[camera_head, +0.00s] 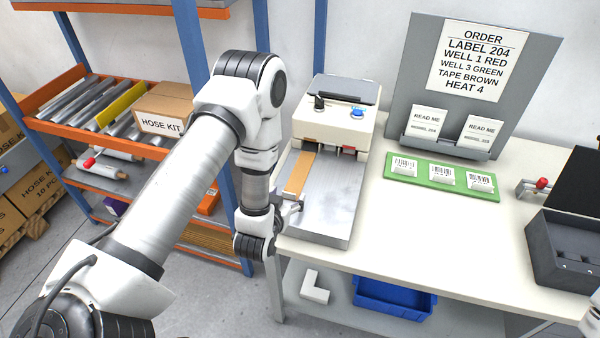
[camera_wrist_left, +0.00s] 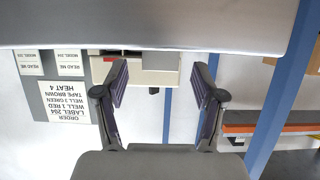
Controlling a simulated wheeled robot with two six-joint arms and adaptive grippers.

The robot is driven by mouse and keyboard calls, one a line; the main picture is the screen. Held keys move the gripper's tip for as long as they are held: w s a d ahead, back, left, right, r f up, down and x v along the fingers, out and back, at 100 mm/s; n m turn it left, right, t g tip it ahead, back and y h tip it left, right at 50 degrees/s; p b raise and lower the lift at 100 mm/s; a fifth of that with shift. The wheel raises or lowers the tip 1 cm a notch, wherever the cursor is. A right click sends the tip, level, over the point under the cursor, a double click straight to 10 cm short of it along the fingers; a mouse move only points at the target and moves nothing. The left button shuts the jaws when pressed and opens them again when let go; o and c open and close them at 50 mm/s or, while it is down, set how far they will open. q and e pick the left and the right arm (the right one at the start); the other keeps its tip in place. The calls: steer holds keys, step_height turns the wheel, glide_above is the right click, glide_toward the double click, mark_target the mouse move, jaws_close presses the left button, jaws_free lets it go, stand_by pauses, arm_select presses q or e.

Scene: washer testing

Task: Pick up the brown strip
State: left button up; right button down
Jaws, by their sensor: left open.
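The brown strip (camera_head: 299,173) lies flat along the left side of the metal plate (camera_head: 335,190), in front of the white machine head (camera_head: 334,125). My left gripper (camera_head: 297,204) is at the plate's left edge, near the strip's front end. It is open, and its two fingers show apart and empty in the left wrist view (camera_wrist_left: 160,82). In the head view my wrist covers part of the gripper. The strip cannot be made out in the left wrist view, which looks upside down.
A green mat (camera_head: 440,176) with several label cards lies to the right of the machine. Behind it stands a grey order board (camera_head: 420,60). A dark box (camera_head: 565,255) is at the far right. An orange shelf rack (camera_head: 50,125) with a blue post stands left.

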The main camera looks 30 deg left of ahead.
arm_select(q)
steer(key=x, duration=0.2)
steer(key=shift+w+a+f, duration=0.1)
steer(key=shift+w+f, duration=0.1)
steer(key=shift+w, duration=0.05)
steer(key=shift+s+r, duration=0.1)
steer(key=shift+s, duration=0.05)
steer(key=c, duration=0.9)
steer(key=shift+r, duration=0.1)
steer(key=shift+c, duration=0.2)
